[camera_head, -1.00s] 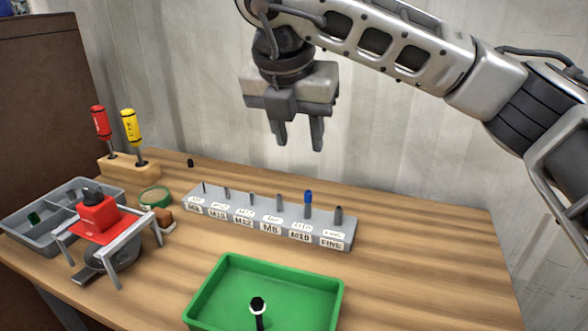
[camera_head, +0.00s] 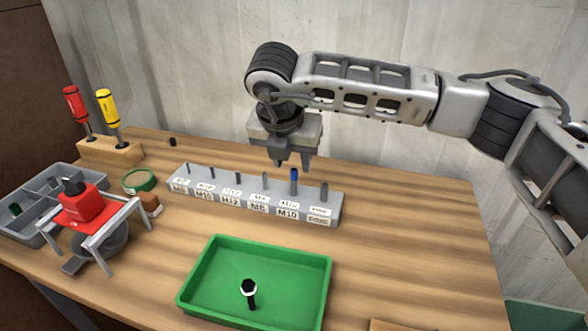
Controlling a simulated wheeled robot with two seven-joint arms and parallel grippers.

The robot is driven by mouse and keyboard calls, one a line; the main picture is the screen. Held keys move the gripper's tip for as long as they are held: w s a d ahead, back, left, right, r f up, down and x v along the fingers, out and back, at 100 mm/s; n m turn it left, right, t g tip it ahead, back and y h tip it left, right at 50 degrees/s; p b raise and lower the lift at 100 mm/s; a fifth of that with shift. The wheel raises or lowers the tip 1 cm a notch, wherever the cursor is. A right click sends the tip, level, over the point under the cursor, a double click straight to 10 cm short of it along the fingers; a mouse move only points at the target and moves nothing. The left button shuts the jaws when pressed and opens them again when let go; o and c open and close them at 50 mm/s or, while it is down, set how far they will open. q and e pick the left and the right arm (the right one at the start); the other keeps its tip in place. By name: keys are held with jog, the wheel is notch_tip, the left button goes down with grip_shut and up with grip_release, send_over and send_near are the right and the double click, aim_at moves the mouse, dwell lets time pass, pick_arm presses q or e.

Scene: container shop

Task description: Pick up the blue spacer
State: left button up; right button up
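The blue spacer (camera_head: 294,175) sits on top of a grey peg at the M10 position of the grey labelled rack (camera_head: 333,209). My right gripper (camera_head: 291,165) hangs pointing down over the rack at that peg, with its fingertips close to the spacer in the picture. Its two fingers are apart and nothing shows held between them. I cannot tell whether the fingers are beside the spacer or behind it. My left gripper is not in view.
A green tray (camera_head: 190,287) holding a black bolt with a white ring (camera_head: 249,292) lies in front of the rack. At left are a grey divided bin (camera_head: 22,222), a red-topped stand (camera_head: 80,212), a green ring (camera_head: 139,181) and two screwdrivers in a wooden block (camera_head: 106,150).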

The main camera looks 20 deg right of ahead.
aim_at(294, 174)
jog(key=shift+x, duration=1.4)
grip_shut()
jog(key=shift+r, duration=0.2)
